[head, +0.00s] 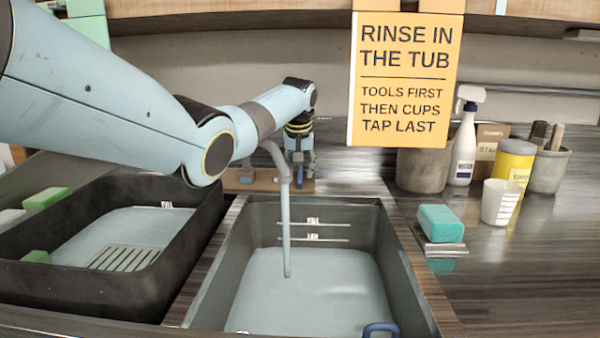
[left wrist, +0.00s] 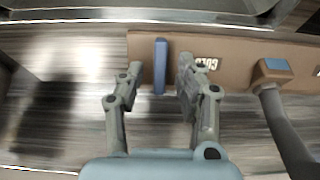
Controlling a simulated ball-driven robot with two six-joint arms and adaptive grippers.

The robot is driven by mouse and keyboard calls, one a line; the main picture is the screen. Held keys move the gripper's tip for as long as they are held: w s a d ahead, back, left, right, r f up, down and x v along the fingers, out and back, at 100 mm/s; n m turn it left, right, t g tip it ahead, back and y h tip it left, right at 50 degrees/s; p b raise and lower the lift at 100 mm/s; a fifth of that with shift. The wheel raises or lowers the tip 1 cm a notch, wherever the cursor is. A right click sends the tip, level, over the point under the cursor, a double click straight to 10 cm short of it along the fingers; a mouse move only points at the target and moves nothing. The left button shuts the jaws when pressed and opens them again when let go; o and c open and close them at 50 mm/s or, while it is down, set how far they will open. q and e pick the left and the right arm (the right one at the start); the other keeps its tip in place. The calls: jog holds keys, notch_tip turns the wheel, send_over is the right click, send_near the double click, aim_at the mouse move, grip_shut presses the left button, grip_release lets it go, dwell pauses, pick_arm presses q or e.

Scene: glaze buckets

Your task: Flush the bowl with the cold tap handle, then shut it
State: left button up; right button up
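The cold tap handle is a blue lever (left wrist: 160,66) on a brown panel (left wrist: 225,50), beside an upside-down COLD label in the left wrist view. My left gripper (left wrist: 160,78) is open, with one finger on each side of the lever and a gap visible on the left. A thin stream (head: 286,230) falls from the spout into the grey bowl (head: 375,235). Pale water (head: 310,290) lies below its two marked lines. My right gripper is not in view.
A dark tray (head: 190,235) with a drain grate stands left of the bowl. A yellow sign (head: 405,80) hangs above. On the right counter are a teal sponge (head: 440,222), white cup (head: 500,202) and spray bottle (head: 464,145). A blue loop (head: 380,328) shows at the front.

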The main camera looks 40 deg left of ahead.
pick_arm(q)
jog(key=shift+f, duration=0.1)
grip_shut()
jog(key=shift+m+p, duration=0.3)
jog(key=shift+p, duration=0.1)
jog(key=shift+m, duration=0.4)
grip_release()
jog(key=v, duration=1.2)
jog(key=shift+w, duration=0.25)
jog(key=shift+d, duration=0.1)
